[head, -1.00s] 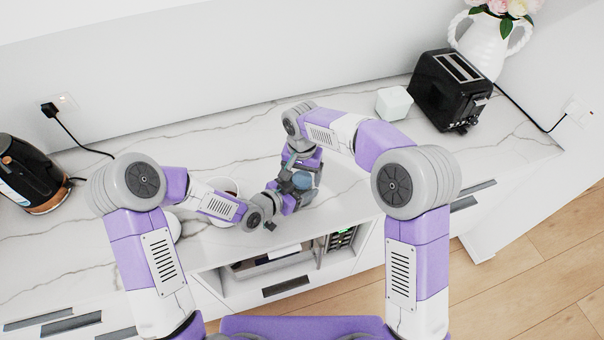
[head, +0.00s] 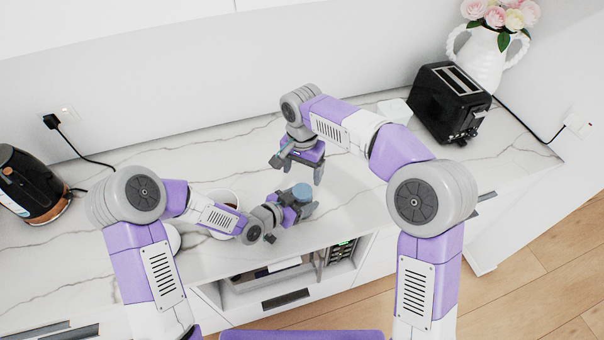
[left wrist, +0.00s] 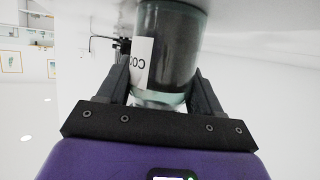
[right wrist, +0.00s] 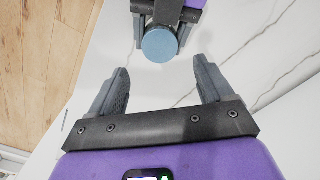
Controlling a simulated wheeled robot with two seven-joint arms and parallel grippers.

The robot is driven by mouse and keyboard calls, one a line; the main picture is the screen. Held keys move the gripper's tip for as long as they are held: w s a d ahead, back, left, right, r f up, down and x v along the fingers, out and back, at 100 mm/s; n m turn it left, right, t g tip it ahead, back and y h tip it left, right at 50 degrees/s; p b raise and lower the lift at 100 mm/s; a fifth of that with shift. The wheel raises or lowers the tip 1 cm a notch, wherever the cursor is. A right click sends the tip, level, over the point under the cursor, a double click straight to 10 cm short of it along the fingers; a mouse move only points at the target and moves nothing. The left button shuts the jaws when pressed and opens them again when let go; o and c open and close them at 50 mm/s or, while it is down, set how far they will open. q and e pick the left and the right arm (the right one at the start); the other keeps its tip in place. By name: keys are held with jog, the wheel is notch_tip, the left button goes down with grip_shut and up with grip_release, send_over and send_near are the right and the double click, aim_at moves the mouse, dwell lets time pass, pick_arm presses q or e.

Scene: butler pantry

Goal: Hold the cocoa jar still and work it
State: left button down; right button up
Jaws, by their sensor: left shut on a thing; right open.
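The cocoa jar is a dark-filled glass jar with a blue lid (head: 302,190), near the counter's front edge in the head view. My left gripper (head: 300,208) is shut on the jar, below the lid. My right gripper (head: 296,168) is open and empty, apart from the jar, behind and above it. In the right wrist view the round lid (right wrist: 160,45) lies just beyond my open fingertips (right wrist: 160,70).
A black kettle (head: 32,188) stands far left. A white cube (head: 393,107), a black toaster (head: 448,100) and a flower vase (head: 484,62) stand at right. An open compartment (head: 270,277) lies below the counter.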

aim_at(303, 190)
notch_tip(303, 190, down, 8)
jog(key=shift+r, duration=0.15)
jog(key=shift+c, duration=0.4)
jog(key=c, duration=1)
jog(key=n, duration=0.3)
jog(key=o, duration=1.1)
jog(key=shift+o, duration=0.2)
jog(key=shift+r, duration=2.3)
